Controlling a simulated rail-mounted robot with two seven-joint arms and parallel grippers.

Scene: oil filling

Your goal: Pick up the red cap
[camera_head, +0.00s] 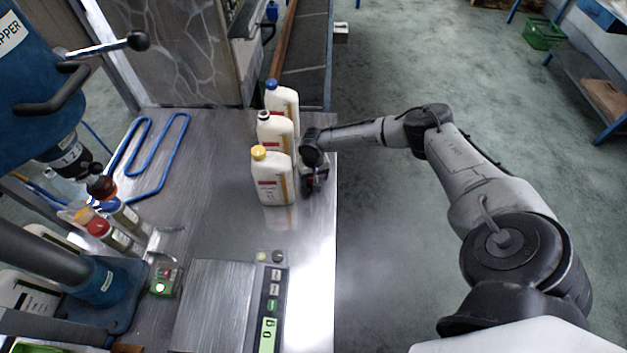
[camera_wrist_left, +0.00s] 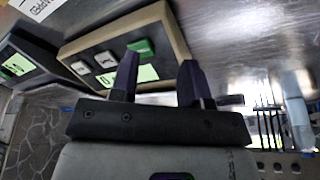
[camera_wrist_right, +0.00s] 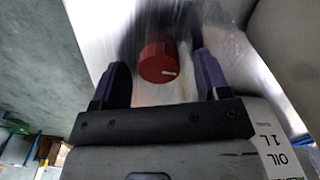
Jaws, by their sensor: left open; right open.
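The red cap (camera_wrist_right: 158,58) lies on the metal table (camera_wrist_right: 195,25) in the right wrist view. It shows between the tips of my right gripper (camera_wrist_right: 160,73), which is open with a finger on either side. I cannot tell whether the fingers reach down around it. In the head view my right gripper (camera_head: 316,178) is low at the table's right edge, beside the white bottles; the cap is not clear there. My left gripper (camera_wrist_left: 158,74) is open and empty in the left wrist view, in front of a panel with buttons (camera_wrist_left: 120,55).
Small vials (camera_head: 115,225), a scale (camera_head: 215,305) and a blue bent tube (camera_head: 150,155) are further left.

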